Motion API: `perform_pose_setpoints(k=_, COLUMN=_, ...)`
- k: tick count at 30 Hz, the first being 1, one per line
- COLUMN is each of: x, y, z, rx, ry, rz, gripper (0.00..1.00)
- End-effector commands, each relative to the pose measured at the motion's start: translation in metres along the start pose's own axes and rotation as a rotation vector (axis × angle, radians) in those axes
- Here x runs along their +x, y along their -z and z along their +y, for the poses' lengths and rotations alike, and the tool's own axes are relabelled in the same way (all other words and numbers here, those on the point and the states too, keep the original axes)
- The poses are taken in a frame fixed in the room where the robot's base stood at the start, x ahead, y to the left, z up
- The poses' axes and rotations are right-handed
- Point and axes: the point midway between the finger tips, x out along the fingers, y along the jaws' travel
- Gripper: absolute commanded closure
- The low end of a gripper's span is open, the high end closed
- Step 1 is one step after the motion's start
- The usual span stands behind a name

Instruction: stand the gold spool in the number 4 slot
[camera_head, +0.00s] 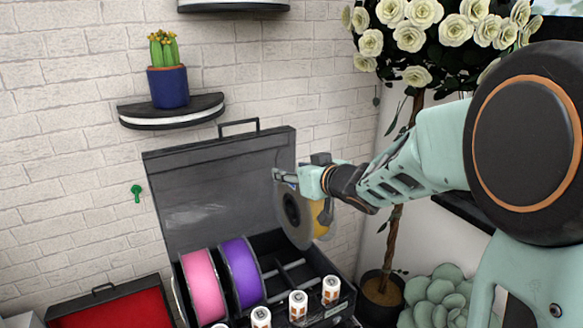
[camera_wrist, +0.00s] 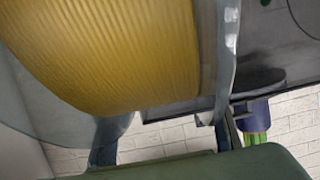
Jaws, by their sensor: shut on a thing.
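The gold spool (camera_head: 320,218) has clear flanges and a dark hub, and it hangs upright above the right part of an open black case (camera_head: 155,185). My gripper (camera_head: 285,178) is shut on its upper rim. In the wrist view the gold spool (camera_wrist: 110,55) fills the upper left, close to the camera. The case has slots with dividers (camera_head: 292,266). A pink spool (camera_head: 203,287) and a purple spool (camera_head: 242,271) stand in slots at the left. The slots to their right look empty, partly hidden by the held spool. I cannot read any slot number.
Several small white and orange cylinders (camera_head: 298,304) stand along the case's front. The raised lid is behind the spool. A red box (camera_head: 115,312) lies at the lower left. A shelf (camera_head: 170,112) holds a potted cactus (camera_head: 168,78). A rose tree (camera_head: 400,180) stands near my arm.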

Motion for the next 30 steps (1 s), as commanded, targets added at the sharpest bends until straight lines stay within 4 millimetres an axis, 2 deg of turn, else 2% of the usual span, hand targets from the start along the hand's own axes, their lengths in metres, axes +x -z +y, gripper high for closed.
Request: perform_pose_setpoints(k=30, x=0.029, y=-0.083, z=0.0, rx=-0.001, ry=-0.001, rz=0.007, gripper=1.0)
